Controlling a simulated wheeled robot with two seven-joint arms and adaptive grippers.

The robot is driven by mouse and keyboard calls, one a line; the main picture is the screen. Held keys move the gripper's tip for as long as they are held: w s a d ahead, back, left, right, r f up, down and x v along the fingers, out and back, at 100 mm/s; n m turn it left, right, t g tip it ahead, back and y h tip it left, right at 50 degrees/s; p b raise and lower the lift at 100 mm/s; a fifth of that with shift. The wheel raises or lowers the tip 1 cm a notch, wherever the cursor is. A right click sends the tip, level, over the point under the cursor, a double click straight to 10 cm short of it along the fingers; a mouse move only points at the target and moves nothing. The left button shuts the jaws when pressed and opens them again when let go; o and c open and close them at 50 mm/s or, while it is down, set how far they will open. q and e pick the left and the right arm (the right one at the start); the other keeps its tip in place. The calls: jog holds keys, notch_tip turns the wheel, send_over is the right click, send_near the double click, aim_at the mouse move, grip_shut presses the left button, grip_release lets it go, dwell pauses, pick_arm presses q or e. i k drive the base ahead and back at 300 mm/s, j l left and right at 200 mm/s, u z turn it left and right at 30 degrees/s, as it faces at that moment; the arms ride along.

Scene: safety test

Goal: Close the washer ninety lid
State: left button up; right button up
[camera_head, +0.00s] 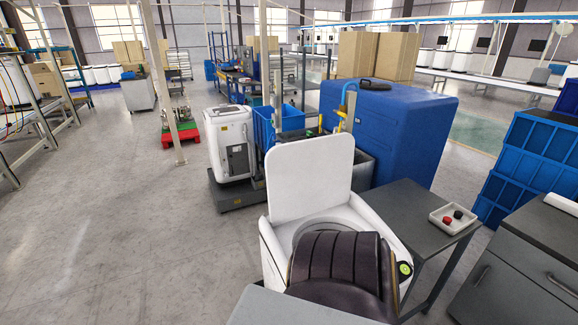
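The white washer (272,255) stands at the lower middle of the head view. Its white lid (310,178) is open and stands nearly upright at the back of the round opening (312,228). A dark ribbed shape (335,265) covers the front part of the washer's top and hides part of the opening. I cannot tell what that shape is or whether it touches the washer. A small green-and-black round part (404,269) shows at the washer's right edge. Neither of my grippers is in view.
A grey side table (400,207) stands close to the washer's right, with a tray (434,217) holding red and black buttons. A grey drawer cabinet (535,252) is at the far right. A large blue box (400,125) stands behind. The floor at left is clear.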

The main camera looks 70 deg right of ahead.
aim_at(305, 178)
jog(key=i+j, duration=0.1)
jog(key=i, duration=0.3)
jog(key=i+j+z, duration=0.1)
jog(key=i, duration=0.3)
jog(key=i+z, duration=1.15)
jog(key=i+j+z, duration=0.15)
jog(key=i+z, duration=0.35)
jog(key=z, duration=0.25)
jog(key=i+z, duration=0.2)
jog(key=z, duration=0.2)
jog(key=i+j+z, duration=0.1)
jog(key=z, duration=0.3)
jog(key=i+j+z, duration=0.15)
jog(key=z, duration=0.25)
jog(key=i+z, duration=0.15)
jog(key=z, duration=0.25)
jog(key=i+j+z, duration=0.1)
jog(key=z, duration=0.35)
jog(key=i+j+z, duration=0.1)
jog(key=i+z, duration=0.15)
jog(key=z, duration=0.25)
jog(key=i+j+z, duration=0.2)
jog(key=z, duration=0.3)
